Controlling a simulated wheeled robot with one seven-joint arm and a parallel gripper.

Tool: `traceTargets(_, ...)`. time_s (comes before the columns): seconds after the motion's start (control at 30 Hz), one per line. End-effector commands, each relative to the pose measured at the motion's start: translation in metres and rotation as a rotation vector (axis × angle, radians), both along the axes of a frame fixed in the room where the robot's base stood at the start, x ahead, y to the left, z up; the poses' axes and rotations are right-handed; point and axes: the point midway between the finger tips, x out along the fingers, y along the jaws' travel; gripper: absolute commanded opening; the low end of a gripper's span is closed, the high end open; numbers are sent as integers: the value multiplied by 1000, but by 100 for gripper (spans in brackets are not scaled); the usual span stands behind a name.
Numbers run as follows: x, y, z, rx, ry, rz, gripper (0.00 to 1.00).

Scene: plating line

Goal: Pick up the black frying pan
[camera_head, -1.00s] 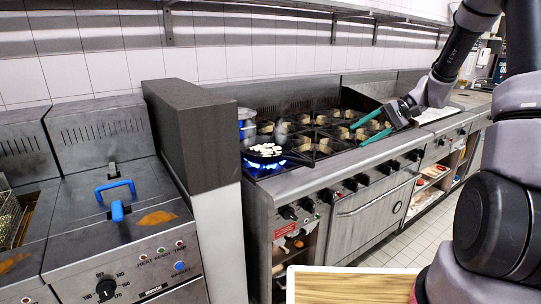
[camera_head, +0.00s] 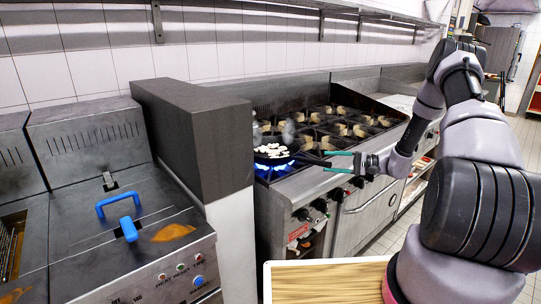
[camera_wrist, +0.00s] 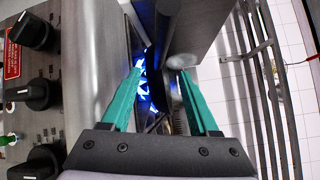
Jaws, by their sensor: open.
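The black frying pan (camera_head: 273,159) sits on a lit front-left burner of the range, with pale pieces of food in it. Its dark handle (camera_head: 312,160) points right, toward my gripper.
The range (camera_head: 350,205) has several burners and a row of front knobs. A dark block-like partition (camera_head: 195,140) stands left of the pan, beside a fryer (camera_head: 120,235) with blue handles. Blue flames (camera_head: 268,167) burn under the pan. A wood-topped surface (camera_head: 325,281) is below.

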Motion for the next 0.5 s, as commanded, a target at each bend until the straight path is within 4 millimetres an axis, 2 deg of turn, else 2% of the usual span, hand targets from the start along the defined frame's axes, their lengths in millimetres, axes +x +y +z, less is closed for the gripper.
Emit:
traceTargets(0.03,1,11,0,0,0,5,61)
traceTargets(0.13,5,26,-1,0,0,5,61)
traceTargets(0.37,10,45,-2,-2,1,4,61)
traceTargets(0.5,14,64,-2,-2,2,7,61)
